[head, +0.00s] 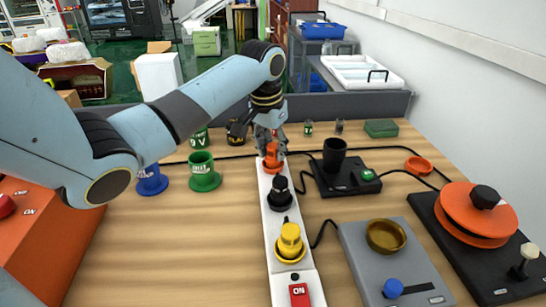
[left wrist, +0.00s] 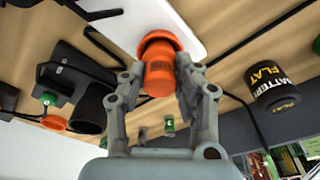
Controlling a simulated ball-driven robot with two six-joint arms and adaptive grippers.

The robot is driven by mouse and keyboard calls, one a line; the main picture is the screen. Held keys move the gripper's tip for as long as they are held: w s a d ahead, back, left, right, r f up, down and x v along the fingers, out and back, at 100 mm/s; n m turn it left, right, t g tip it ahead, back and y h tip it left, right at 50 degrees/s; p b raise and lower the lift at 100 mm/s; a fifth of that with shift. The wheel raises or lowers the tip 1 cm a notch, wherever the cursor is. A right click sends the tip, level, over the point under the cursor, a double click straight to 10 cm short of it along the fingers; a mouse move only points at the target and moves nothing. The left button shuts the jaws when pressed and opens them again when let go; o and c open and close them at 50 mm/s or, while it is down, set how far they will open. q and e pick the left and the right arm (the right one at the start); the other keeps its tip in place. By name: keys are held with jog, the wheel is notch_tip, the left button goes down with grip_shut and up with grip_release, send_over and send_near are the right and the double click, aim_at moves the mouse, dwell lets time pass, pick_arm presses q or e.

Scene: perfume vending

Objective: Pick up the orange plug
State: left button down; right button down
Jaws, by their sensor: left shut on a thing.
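The orange plug (head: 271,152) is at the far end of the white power strip (head: 270,234). My left gripper (head: 270,138) comes down over it from above. In the left wrist view the orange plug (left wrist: 159,72) stands between the two fingers of my left gripper (left wrist: 158,88), which are shut on it. An orange ring (left wrist: 157,38) shows at its base against the white strip. I cannot tell whether the plug is fully seated or slightly raised. My right gripper is not in view.
The black plug (head: 281,190) and yellow plug (head: 290,241) stand nearer on the strip. A black cup (head: 334,155), brass bowl (head: 386,235) and orange disc device (head: 476,213) stand right.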

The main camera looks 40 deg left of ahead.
aim_at(275, 144)
pick_arm(q)
jog(key=shift+s+f, duration=0.1)
notch_tip(275, 144, up, 4)
jog(key=shift+r, duration=0.1)
jog(key=w+d+r+b, duration=0.1)
jog(key=w+d+r, duration=0.6)
jog(key=w+d, duration=0.1)
jog(key=shift+d+b, duration=0.4)
